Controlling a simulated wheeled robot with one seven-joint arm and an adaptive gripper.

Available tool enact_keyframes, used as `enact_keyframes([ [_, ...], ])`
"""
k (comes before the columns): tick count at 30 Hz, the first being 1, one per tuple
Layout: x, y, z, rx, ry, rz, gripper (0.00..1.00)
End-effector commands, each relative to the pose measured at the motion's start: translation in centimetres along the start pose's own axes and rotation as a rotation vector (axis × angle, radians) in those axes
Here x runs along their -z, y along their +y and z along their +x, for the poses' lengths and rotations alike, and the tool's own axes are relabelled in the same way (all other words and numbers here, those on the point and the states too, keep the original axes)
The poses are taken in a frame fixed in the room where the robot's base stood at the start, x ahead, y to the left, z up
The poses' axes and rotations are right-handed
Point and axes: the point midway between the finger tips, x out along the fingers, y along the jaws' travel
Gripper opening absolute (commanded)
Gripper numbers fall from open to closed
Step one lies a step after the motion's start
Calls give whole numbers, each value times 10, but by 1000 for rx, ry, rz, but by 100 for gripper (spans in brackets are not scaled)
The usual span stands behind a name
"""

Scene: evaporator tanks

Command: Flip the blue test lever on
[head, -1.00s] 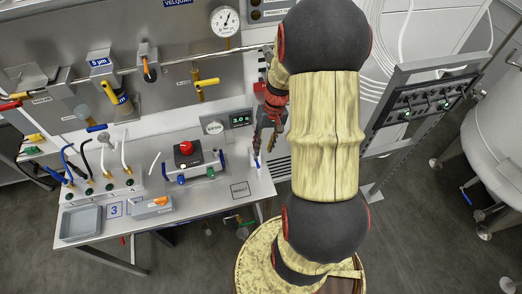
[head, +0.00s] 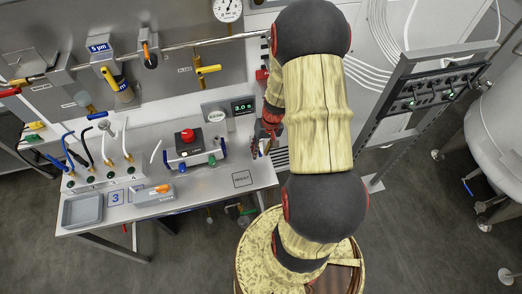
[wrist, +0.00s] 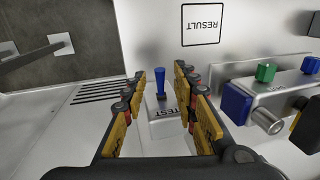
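The blue test lever (wrist: 160,82) stands on a small light block (wrist: 163,122) marked TEST in the wrist view. It appears between the two fingers of my gripper (wrist: 160,72), which are spread apart with gaps on both sides of the lever. I cannot tell how far the fingertips are above it. In the head view my gripper (head: 265,138) is over the right end of the bench, where the lever is mostly hidden or too small to make out.
A RESULT square (head: 242,179) is marked on the bench. A box with a red button (head: 187,135) and green and blue knobs stands to the left. A digital display (head: 243,107) is behind my gripper. The bench's right edge is close by.

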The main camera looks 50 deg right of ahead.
Motion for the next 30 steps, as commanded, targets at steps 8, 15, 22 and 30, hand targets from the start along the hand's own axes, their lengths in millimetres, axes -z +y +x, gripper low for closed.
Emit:
enact_keyframes([
  [8,0,0,0,0,0,0,22],
  [15,0,0,0,0,-1,0,9],
  [22,0,0,0,0,-1,0,0],
  [30,0,0,-1,1,-3,0,0],
])
